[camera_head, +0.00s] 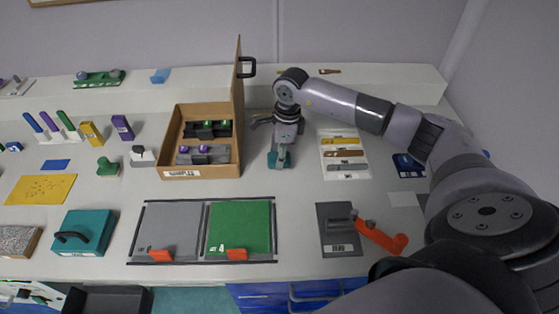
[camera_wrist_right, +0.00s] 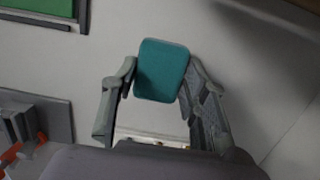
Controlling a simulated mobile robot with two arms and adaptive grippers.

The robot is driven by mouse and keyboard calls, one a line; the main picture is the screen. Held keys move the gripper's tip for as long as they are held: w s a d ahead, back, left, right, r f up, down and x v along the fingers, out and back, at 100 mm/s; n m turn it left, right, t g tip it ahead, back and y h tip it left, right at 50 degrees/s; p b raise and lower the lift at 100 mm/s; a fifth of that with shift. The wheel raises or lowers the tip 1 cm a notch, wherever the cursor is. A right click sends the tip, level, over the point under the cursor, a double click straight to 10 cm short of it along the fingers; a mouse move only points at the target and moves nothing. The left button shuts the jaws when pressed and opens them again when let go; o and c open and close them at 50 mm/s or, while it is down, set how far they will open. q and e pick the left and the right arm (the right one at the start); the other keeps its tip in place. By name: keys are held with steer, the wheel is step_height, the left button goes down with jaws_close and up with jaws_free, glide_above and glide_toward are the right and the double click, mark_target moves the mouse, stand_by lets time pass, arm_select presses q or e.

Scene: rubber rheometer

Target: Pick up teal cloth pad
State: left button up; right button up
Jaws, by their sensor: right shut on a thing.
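The teal cloth pad (camera_wrist_right: 162,70) sits between the two fingers of my right gripper (camera_wrist_right: 160,78) in the right wrist view, and the gripper is shut on it. In the head view my right gripper (camera_head: 280,155) points down over the white table, right of the cardboard box, with the teal pad (camera_head: 274,160) showing at its fingertips. I cannot tell whether the pad touches the table. My left gripper is not in view.
An open cardboard samples box (camera_head: 171,150) with a raised lid stands left of the gripper. A card with several strips (camera_head: 346,172) lies to the right. Nearer are a grey and green mat (camera_head: 240,225), a grey plate with an orange handle (camera_head: 338,222) and a teal block (camera_head: 88,235).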

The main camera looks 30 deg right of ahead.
step_height(320, 180, up, 17)
steer(key=b, duration=0.2)
steer(key=shift+b, duration=0.4)
steer(key=shift+r, duration=0.1)
steer(key=o, duration=0.4)
steer(key=c, duration=0.5)
steer(key=shift+o, duration=0.2)
